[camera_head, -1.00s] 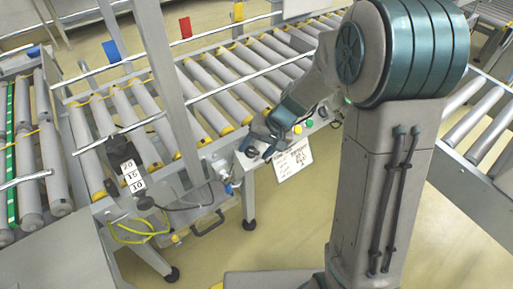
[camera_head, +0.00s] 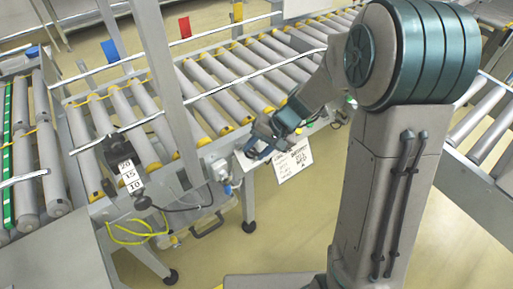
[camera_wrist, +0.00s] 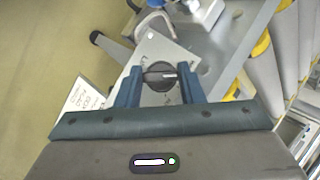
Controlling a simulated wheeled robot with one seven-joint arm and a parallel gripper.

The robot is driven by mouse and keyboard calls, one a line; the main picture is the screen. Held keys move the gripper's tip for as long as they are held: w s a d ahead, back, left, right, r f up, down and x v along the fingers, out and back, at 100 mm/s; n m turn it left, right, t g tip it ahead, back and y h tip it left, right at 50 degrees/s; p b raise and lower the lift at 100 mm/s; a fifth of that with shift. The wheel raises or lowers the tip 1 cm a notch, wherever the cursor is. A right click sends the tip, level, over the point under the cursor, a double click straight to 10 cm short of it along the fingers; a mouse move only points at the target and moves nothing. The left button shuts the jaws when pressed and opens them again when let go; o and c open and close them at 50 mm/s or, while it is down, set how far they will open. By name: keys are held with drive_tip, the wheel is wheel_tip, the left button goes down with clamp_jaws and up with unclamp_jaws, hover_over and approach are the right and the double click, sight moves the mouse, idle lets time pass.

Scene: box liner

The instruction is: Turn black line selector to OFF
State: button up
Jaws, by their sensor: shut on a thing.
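The black line selector (camera_wrist: 159,86) is a round dark knob on a light grey panel (camera_wrist: 158,46) in the wrist view. A pale mark shows across its face. My gripper (camera_wrist: 160,74) has one blue finger on each side of the knob and is shut on it. In the head view my gripper (camera_head: 258,143) is at the left end of the control panel, and it hides the selector there. The lettering around the knob is too small to read.
A white label (camera_head: 292,163) with writing hangs from the panel's front, with green and yellow buttons to the right of my gripper. Roller conveyors (camera_head: 232,92) run behind. A black block with number labels (camera_head: 130,177) stands at the left.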

drive_tip(key=m+y+b, duration=0.2)
drive_tip(key=m, duration=0.1)
drive_tip(key=shift+d+f+m+t+b, duration=0.1)
drive_tip(key=shift+f+m+t+b, duration=0.1)
drive_tip(key=shift+m+t+b, duration=0.15)
drive_tip(key=shift+r+m+t+y+b, duration=0.15)
drive_tip(key=shift+m+t+y+b, duration=0.45)
drive_tip(key=shift+m, duration=0.75)
drive_tip(key=o, duration=1)
drive_tip(key=shift+r, duration=0.15)
drive_tip(key=p+v, duration=0.4)
drive_tip(key=v, duration=0.9)
drive_tip(key=shift+d+r, duration=0.15)
drive_tip(key=shift+d, duration=0.2)
